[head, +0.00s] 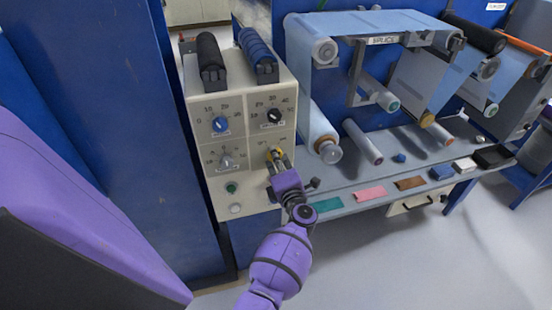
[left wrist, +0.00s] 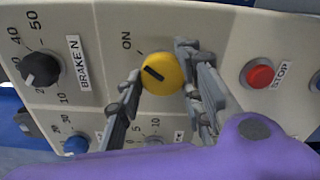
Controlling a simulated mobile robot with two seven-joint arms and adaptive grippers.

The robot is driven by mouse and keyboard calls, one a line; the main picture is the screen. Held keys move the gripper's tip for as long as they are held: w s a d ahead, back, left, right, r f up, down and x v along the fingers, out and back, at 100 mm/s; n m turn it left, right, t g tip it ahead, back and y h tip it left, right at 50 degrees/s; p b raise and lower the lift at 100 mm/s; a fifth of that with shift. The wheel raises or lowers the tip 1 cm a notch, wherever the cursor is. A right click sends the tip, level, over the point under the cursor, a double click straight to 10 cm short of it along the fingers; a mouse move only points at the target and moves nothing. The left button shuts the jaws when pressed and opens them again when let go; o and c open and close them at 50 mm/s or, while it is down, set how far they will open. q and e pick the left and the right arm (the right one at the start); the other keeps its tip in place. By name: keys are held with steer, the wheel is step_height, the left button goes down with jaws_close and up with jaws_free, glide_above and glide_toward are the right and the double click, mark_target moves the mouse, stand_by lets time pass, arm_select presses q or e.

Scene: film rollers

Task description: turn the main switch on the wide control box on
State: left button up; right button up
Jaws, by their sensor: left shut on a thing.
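The wide control box (head: 241,186) is cream, with several dials, in the left half of the head view. Its main switch is a round yellow knob (left wrist: 162,73) with a black bar; it also shows in the head view (head: 274,153), partly hidden. In the left wrist view the bar slants from upper left to lower right, its upper-left end toward the side with the ON label (left wrist: 127,41). My left gripper (left wrist: 160,66) is shut on the yellow knob, one finger on each side. It also shows at the box's lower right in the head view (head: 277,157). My right gripper is not in view.
A red STOP button (left wrist: 258,75) and a black brake dial (left wrist: 40,69) flank the knob. A green button (head: 232,187) sits low on the box. Two dark rollers stand on top. A blue panel (head: 130,130) is left; a shelf with rollers (head: 365,180) is right.

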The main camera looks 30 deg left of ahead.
arm_select(q)
steer(key=shift+a+r, duration=0.15)
steer(key=shift+r, duration=0.3)
steer(key=o, duration=1.1)
steer(key=shift+c, duration=0.2)
steer(key=shift+f, duration=0.2)
steer(key=v, duration=0.7)
steer(key=shift+s+d, duration=0.1)
steer(key=shift+d, duration=0.15)
